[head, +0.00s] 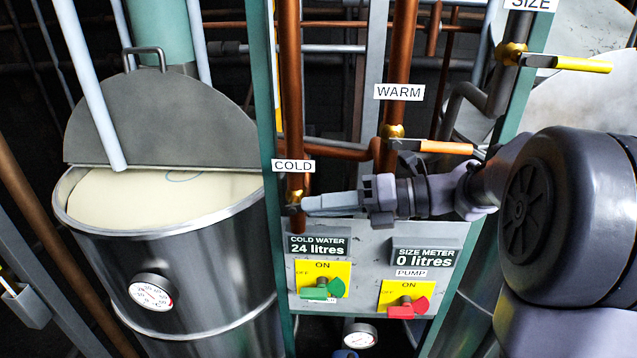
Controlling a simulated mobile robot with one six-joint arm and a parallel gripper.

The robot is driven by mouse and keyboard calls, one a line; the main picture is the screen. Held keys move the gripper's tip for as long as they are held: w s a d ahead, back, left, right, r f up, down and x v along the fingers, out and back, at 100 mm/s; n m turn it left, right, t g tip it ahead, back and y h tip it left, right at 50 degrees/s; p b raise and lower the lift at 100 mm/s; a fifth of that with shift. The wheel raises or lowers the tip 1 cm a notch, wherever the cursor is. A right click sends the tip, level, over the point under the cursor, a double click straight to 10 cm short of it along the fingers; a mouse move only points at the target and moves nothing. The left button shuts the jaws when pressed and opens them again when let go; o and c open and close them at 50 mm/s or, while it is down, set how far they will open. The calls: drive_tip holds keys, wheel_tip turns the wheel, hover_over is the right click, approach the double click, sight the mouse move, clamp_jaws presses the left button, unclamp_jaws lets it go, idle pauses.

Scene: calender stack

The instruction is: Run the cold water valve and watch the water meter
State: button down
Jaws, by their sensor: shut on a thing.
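The cold water valve (296,196) is a small brass fitting on a copper pipe under the COLD label (293,166). My gripper (310,204) reaches in from the right, just below that label, and is shut at the valve's handle. The fingers hide most of the handle, so its angle is unclear. The water meter (318,246), directly below, is a dark display that reads COLD WATER 24 litres.
A size meter (425,256) reads 0 litres. Below are a green switch (322,289) and a red pump switch (408,308). The warm valve's orange lever (446,147) sits above my arm. The size valve's yellow lever (583,65) is upper right. A steel vat (200,285) with pale liquid stands left.

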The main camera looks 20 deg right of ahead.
drive_tip(key=shift+r, duration=0.1)
drive_tip(key=c, duration=1.6)
unclamp_jaws()
drive_tip(key=shift+o, duration=1.1)
drive_tip(key=shift+s, duration=0.25)
drive_tip(key=shift+w, duration=0.15)
drive_tip(key=v, duration=1.7)
drive_tip(key=shift+d, duration=0.2)
drive_tip(key=shift+r, duration=0.15)
